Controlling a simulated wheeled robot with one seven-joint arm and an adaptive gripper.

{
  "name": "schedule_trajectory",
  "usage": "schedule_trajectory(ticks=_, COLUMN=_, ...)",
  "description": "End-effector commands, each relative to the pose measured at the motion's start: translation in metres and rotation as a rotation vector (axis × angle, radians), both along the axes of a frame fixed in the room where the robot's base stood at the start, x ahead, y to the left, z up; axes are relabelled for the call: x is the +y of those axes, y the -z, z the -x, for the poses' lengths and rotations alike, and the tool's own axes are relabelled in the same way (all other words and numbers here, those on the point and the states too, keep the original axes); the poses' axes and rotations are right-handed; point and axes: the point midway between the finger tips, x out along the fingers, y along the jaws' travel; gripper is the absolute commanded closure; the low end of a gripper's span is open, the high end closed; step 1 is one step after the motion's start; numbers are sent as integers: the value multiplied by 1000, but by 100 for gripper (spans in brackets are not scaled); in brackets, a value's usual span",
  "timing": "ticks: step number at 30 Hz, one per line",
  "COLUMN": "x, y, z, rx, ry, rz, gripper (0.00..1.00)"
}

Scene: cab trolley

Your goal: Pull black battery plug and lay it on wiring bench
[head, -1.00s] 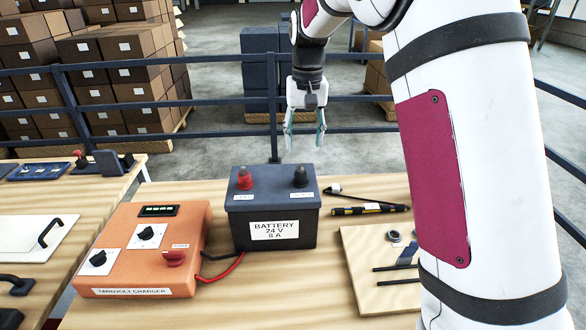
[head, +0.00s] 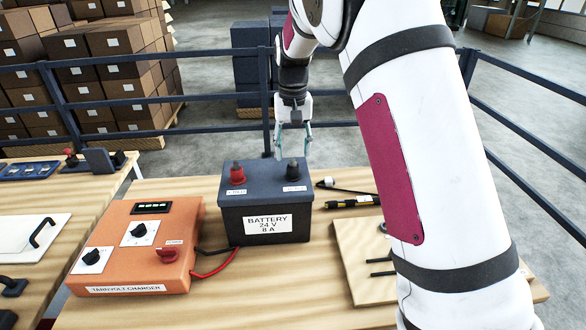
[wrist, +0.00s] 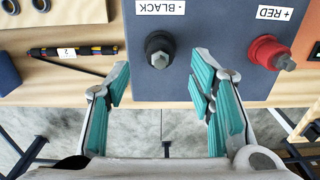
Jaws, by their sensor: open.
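The black plug (head: 292,171) stands upright on the right side of the dark blue battery's top (head: 265,196). It also shows in the wrist view (wrist: 160,48), beside the label "- BLACK". My gripper (head: 293,153) is open and empty, just above and behind the plug in the head view. In the wrist view the teal finger pads of my gripper (wrist: 161,76) lie to either side of the plug's line, with the plug slightly ahead of them and apart from both. No surface is labelled as the wiring bench, so I cannot tell which one it is.
The red plug (head: 237,174) stands left of the black one. An orange charger (head: 133,255) is wired to the battery. Another table (head: 48,268) stands left; a railing (head: 190,125) runs behind.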

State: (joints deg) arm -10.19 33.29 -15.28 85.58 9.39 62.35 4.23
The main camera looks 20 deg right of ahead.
Motion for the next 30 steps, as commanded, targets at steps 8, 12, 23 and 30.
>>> schedule_trajectory(ticks=8, x=0, y=36, z=0, rx=3, ry=0, rz=-1, gripper=51)
schedule_trajectory(ticks=12, x=0, y=48, z=0, rx=2, ry=0, rz=0, gripper=51)
schedule_trajectory(ticks=23, x=0, y=54, z=0, rx=0, ry=-1, rz=0, gripper=51)
schedule_trajectory(ticks=30, x=0, y=54, z=0, rx=0, ry=-1, rz=0, gripper=51)
